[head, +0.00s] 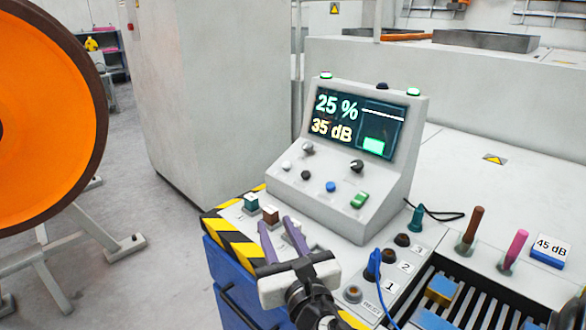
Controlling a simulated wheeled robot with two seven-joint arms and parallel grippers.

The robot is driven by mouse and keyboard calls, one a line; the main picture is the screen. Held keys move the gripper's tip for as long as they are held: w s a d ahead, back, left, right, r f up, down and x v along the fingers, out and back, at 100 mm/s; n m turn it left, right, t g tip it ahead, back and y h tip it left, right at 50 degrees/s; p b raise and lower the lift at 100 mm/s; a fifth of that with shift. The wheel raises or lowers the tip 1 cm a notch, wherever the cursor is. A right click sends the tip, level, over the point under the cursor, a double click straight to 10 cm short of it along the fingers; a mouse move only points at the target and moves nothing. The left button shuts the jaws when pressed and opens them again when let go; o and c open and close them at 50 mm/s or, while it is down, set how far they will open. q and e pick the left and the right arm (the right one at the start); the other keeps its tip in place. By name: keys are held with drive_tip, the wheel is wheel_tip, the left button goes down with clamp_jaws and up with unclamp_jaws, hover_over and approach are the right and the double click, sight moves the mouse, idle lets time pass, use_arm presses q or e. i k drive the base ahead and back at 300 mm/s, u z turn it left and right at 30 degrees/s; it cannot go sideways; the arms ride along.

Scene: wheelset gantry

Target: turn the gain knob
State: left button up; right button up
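A grey sloped console (385,178) stands on the bench. Its screen (355,122) reads 25 % and 35 dB. Two dark round knobs sit on its face, a left knob (307,148) and a right knob (356,166); I cannot read which is the gain knob. My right gripper (275,222) has purple fingers spread apart with nothing visible between them. It is in front of and below the console, apart from both knobs. My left gripper is not in view.
White, black, blue and green buttons (360,200) share the console face. Numbered sockets with a blue plug (373,265), upright handles (515,248) and a 45 dB card (550,248) are to the right.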

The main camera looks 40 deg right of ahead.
sight(356, 166)
drive_tip(key=u, duration=0.2)
drive_tip(key=i, duration=1.65)
drive_tip(key=z, duration=2)
